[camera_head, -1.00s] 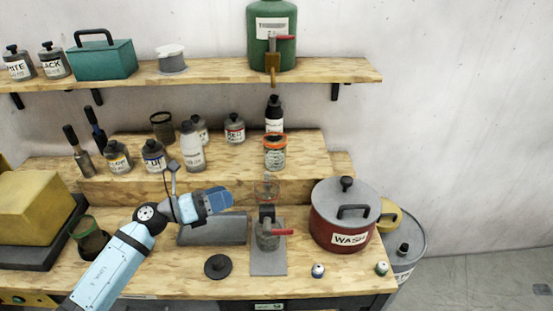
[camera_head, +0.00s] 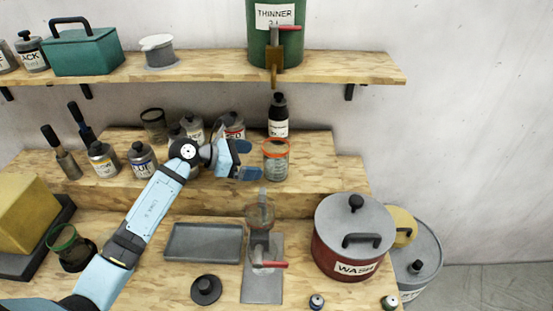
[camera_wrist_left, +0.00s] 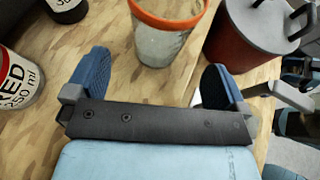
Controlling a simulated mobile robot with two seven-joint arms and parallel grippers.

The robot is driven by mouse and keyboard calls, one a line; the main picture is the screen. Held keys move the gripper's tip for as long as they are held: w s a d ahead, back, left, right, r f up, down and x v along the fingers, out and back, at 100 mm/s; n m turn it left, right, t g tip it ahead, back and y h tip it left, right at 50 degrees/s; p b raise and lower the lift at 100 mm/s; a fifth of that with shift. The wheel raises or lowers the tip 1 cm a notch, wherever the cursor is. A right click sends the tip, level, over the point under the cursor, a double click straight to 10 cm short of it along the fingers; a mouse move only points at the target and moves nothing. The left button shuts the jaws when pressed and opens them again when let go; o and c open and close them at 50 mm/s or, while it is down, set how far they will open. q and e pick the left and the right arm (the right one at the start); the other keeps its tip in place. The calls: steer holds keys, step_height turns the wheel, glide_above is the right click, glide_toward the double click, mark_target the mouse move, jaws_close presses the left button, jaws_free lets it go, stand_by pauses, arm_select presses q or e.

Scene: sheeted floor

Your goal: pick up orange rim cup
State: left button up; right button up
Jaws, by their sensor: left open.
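The orange rim cup (camera_head: 275,163) is a clear, ribbed cup with an orange rim. It stands upright on the raised wooden step in the head view. In the left wrist view the cup (camera_wrist_left: 160,48) is ahead of the fingers, roughly centred between them. My left gripper (camera_head: 244,160) is just left of the cup in the head view. Its blue fingers (camera_wrist_left: 155,85) are spread wide with nothing between them. The cup looks a little beyond the fingertips; I cannot tell the exact gap.
A black-capped bottle (camera_head: 278,117) stands right behind the cup. A RED paint jar (camera_head: 233,124) is behind my gripper. The red WASH pot (camera_head: 343,262) sits on the lower bench at right. A green canister (camera_head: 274,35) with a tap is on the shelf above. The step right of the cup is clear.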

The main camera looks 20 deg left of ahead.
mark_target(269, 161)
arm_select(q)
steer(key=shift+w+d+f, duration=0.25)
steer(key=shift+w+d, duration=0.15)
steer(key=shift+d, duration=0.1)
steer(key=p+x, duration=0.1)
steer(key=x, duration=0.3)
steer(key=shift+w+d+f, duration=0.1)
steer(key=shift+w+d, duration=0.1)
steer(key=shift+d, duration=0.1)
steer(key=shift+w+d+f, duration=0.2)
steer(key=shift+d, duration=0.05)
steer(key=shift+a, duration=0.1)
steer(key=shift+c, duration=0.2)
steer(key=c, duration=1)
